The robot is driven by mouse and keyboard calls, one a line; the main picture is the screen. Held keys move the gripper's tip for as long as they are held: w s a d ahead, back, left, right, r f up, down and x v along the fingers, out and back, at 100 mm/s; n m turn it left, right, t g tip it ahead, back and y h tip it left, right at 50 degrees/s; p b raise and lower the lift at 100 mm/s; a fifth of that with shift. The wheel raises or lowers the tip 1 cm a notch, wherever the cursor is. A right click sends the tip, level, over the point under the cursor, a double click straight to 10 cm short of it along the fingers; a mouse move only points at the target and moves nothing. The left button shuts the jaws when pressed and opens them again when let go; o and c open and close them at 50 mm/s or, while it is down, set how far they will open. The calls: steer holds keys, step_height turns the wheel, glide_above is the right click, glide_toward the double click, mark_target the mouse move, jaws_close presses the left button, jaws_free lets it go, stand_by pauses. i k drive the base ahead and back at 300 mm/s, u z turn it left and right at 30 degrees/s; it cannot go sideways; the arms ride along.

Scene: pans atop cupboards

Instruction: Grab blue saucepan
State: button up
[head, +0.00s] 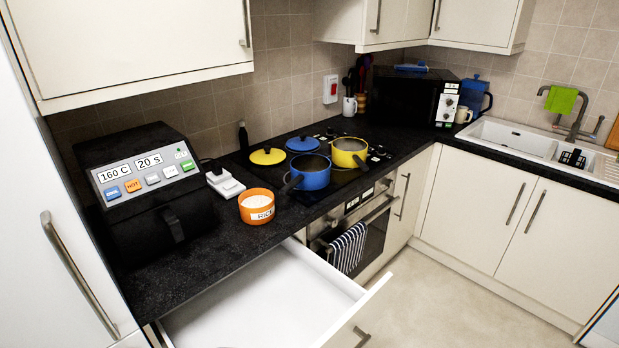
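The blue saucepan (311,174) stands upright on the front of the black hob, without a lid on it. Its dark handle (291,184) points left and toward the front, over the counter next to the orange rice tub. A blue lid (302,143) lies behind it on the hob. A yellow saucepan (349,152) stands behind and to the right of it, and a yellow lid (267,155) lies to its left. My gripper does not show in the head view.
An orange tub of rice (257,206) stands left of the blue saucepan. An open, empty-looking white drawer (262,303) juts out below the counter. A striped towel (349,248) hangs on the oven handle. A black fryer (150,185) stands left. The floor (448,288) at right is clear.

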mark_target(302, 180)
steer(key=z, duration=0.5)
steer(key=k, duration=1.3)
steer(key=z, duration=0.7)
steer(key=i, duration=2)
steer(key=u, duration=0.2)
steer(key=i, duration=1.3)
steer(key=u, duration=0.9)
steer(key=i, duration=1.5)
steer(key=u, duration=0.55)
